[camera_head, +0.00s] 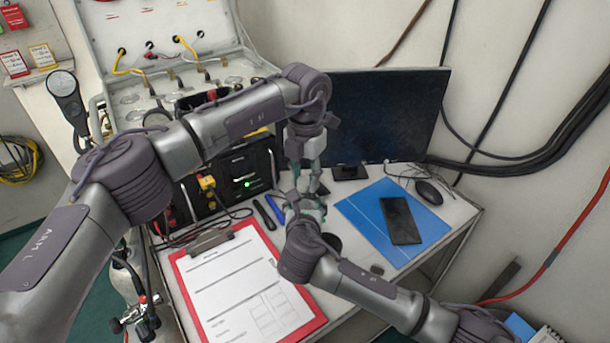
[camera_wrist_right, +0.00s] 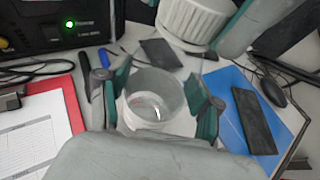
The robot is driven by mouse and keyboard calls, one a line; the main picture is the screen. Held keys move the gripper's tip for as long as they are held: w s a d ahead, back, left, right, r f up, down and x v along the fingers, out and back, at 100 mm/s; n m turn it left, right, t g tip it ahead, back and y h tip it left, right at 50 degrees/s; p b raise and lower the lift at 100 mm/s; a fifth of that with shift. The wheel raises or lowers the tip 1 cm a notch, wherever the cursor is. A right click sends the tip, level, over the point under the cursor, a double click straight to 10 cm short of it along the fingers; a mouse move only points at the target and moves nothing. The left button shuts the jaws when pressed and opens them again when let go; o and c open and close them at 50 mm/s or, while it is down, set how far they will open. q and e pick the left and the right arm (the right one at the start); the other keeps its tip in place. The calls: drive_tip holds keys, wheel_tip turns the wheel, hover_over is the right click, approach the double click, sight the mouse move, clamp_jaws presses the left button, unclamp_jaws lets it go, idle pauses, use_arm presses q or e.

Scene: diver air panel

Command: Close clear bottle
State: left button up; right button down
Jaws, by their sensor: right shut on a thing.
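The clear bottle (camera_wrist_right: 155,98) stands upright with its round mouth uncovered, in the lower middle of the right wrist view. My right gripper (camera_wrist_right: 158,105) is shut on it, with green-padded fingers on both sides. In the head view this gripper (camera_head: 305,212) is low over the table, and its fingers partly hide the bottle. A white ribbed cap (camera_wrist_right: 195,20) is up in the air above and beyond the bottle mouth, apart from it. My left gripper (camera_head: 305,165) points down above the right one and appears shut on the cap; its fingertips are partly hidden.
A black monitor (camera_head: 385,110) stands behind the grippers. A blue folder (camera_head: 365,222) with a black phone (camera_head: 400,220) and a mouse (camera_head: 429,192) lie right. A red clipboard (camera_head: 240,285) and pens (camera_head: 265,213) lie left. A panel box (camera_head: 245,175) with a green light stands back left.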

use_arm(q)
clamp_jaws()
drive_tip(key=o, duration=1)
unclamp_jaws()
drive_tip(key=shift+o, duration=0.2)
wheel_tip(320, 180, up, 12)
use_arm(e)
drive_tip(key=shift+c, duration=0.6)
unclamp_jaws()
